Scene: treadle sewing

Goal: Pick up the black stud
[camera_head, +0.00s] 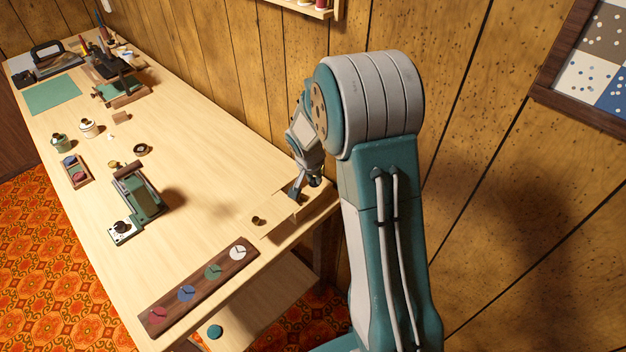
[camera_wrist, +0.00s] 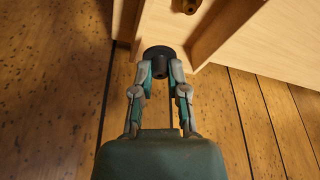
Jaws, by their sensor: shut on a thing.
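The black stud (camera_wrist: 158,52) is between the fingertips of my gripper (camera_wrist: 160,74) in the wrist view. It has a wide dark round head and a narrower stem that points toward the camera. The two fingers are closed on its sides. In the head view my gripper (camera_head: 298,190) is at the right end of the long bench, close to the wood-panelled wall.
A small brass piece (camera_head: 258,220) sits on a pale board near the bench corner; a brass piece also shows in the wrist view (camera_wrist: 190,6). A dark board with coloured discs (camera_head: 200,285) lies along the front edge.

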